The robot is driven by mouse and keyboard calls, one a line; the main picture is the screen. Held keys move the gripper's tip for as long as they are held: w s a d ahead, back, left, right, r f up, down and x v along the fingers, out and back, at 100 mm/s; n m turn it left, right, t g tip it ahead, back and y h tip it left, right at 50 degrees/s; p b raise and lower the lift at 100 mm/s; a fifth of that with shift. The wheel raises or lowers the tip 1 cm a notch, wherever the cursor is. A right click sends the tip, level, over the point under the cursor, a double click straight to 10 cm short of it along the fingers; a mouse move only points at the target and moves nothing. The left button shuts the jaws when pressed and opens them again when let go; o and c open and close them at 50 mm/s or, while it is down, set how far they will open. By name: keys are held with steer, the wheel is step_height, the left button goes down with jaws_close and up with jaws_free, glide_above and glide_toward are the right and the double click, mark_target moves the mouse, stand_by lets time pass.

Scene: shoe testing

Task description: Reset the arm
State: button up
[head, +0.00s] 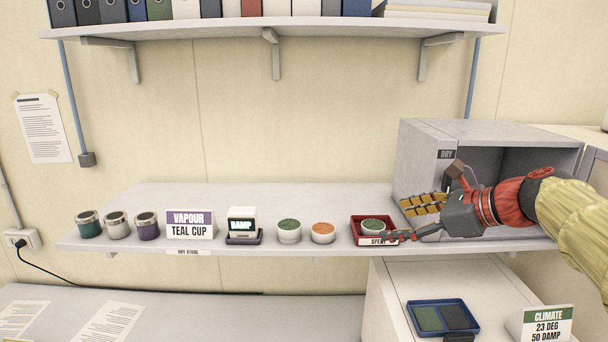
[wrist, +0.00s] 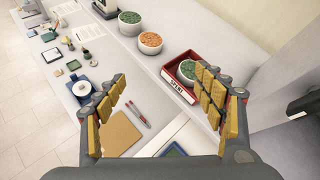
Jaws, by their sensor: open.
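My gripper (head: 408,220) is open, at the right end of the shelf in the head view, in front of a grey box marked DRY. Its yellow-padded fingers are spread, and in the wrist view my gripper (wrist: 160,78) has nothing between them. Close to the fingertips is a red tray (head: 356,229) marked SPENT, holding a white cup of green granules (head: 372,227). In the wrist view the right finger partly covers the red tray (wrist: 179,89) and its cup; I cannot tell whether it touches them.
The open grey box (head: 420,170) stands beside my arm. A blue tray (head: 443,318) lies below.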

steer(key=s+f+n+g+h+b, duration=0.1)
steer(key=s+f+n+b, duration=0.6)
steer(key=f, duration=0.7)
steer(key=s+a+f+n+g+h+b, duration=0.1)
steer(key=s+f+n+h+b, duration=0.3)
steer(key=s+f+n, duration=0.5)
steer(key=s+f+n+g+h+b, duration=0.1)
steer(key=s+f+n+b, duration=0.8)
steer(key=f, duration=1)
steer(key=s+h, duration=0.1)
steer(key=s, duration=0.3)
steer(key=shift+s+a+g+h+b, duration=0.15)
steer(key=shift+a+g+h+b, duration=0.15)
steer(key=shift+h, duration=0.1)
